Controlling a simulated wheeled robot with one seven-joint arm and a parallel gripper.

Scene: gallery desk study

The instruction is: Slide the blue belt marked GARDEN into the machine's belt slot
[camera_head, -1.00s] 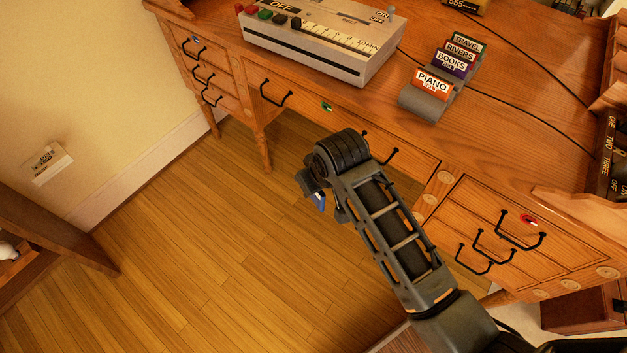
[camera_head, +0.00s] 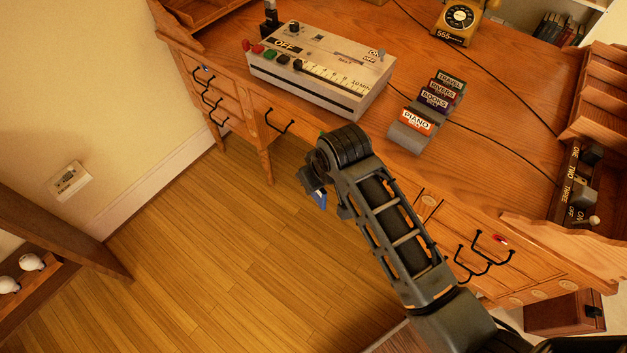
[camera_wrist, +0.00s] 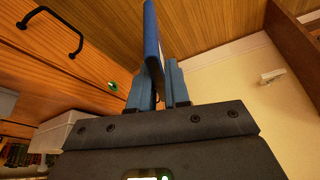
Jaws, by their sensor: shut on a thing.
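My gripper (camera_wrist: 158,88) is shut on a thin blue belt (camera_wrist: 151,35), which stands up between the fingers in the wrist view. In the head view a small part of the blue belt (camera_head: 320,200) shows below my wrist, over the floor in front of the desk; the fingers are mostly hidden there. No lettering on the belt can be read. The machine (camera_head: 318,75) is a pale box on the desk, up and left of my gripper. It has coloured knobs, an OFF label, a minute scale and a dark slot line (camera_head: 305,88) along its front. My gripper is apart from it.
A grey rack (camera_head: 408,138) holds belts marked PIANO, BOOKS, RIVERS and TRAVEL to the machine's right. A telephone (camera_head: 459,20) and a switch box (camera_head: 572,185) stand on the desk. Black cords cross the desktop. Drawer handles (camera_head: 281,121) jut from the desk front.

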